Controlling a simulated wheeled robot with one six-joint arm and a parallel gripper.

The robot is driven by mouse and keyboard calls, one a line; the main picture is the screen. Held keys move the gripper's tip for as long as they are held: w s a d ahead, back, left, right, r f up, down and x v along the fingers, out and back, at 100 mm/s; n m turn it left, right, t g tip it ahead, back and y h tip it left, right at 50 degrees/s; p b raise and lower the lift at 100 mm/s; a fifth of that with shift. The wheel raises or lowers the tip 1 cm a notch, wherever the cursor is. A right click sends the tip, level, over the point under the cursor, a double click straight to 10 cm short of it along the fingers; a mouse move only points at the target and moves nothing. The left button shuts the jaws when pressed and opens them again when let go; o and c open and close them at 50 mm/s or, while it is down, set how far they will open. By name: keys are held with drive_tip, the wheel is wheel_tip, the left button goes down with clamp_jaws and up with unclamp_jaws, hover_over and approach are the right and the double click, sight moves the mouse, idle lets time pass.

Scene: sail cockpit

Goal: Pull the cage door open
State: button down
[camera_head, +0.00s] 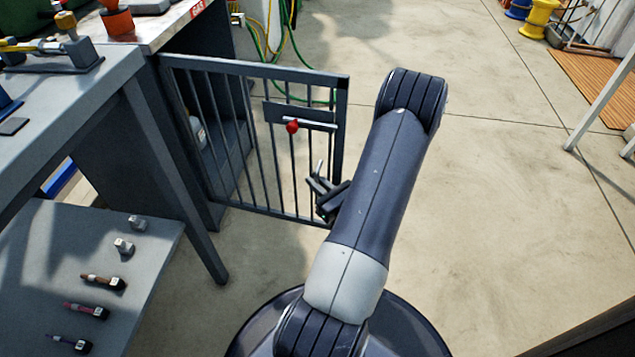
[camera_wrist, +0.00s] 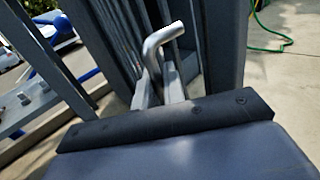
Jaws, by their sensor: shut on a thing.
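The cage door (camera_head: 264,165) is a dark grey barred gate in the left middle of the head view. It stands swung out from the cabinet, with a gap behind it. A plate with a light bolt bar (camera_head: 312,123) and a red knob (camera_head: 292,126) is on its upper part. My gripper (camera_head: 319,184) is low at the door's free edge. It is shut on the bent metal handle (camera_wrist: 163,42), which rises between the fingers in the wrist view. The door's bars (camera_wrist: 122,40) show behind the handle. My forearm hides nothing of the red knob.
A grey workbench (camera_head: 100,75) and a lower shelf (camera_head: 150,255) with small tools stand at the left. A dark cabinet (camera_head: 165,130) is behind the door. Green and yellow hoses (camera_head: 268,45) hang beyond it. The concrete floor (camera_head: 500,190) at the right is clear.

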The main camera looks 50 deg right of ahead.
drive_tip(key=c, duration=1.6)
unclamp_jaws()
drive_tip(key=shift+c, duration=0.2)
drive_tip(key=s+a+p, duration=0.1)
drive_tip(key=s+p, duration=0.1)
drive_tip(key=s, duration=0.8)
drive_tip(key=shift+s+a+p, duration=0.3)
drive_tip(key=shift+a+p, duration=0.05)
drive_tip(key=shift+a, duration=0.05)
drive_tip(key=shift+w, duration=0.15)
drive_tip(key=shift+w+d+b, duration=0.35)
drive_tip(key=shift+w+b, duration=0.1)
drive_tip(key=shift+w, duration=1.3)
drive_tip(key=shift+w+d+b, duration=0.3)
drive_tip(key=shift+w+b, duration=0.15)
drive_tip(key=shift+w, duration=1.25)
drive_tip(key=shift+w+d+b, duration=0.35)
drive_tip(key=shift+w+b, duration=0.1)
drive_tip(key=shift+w, duration=1.3)
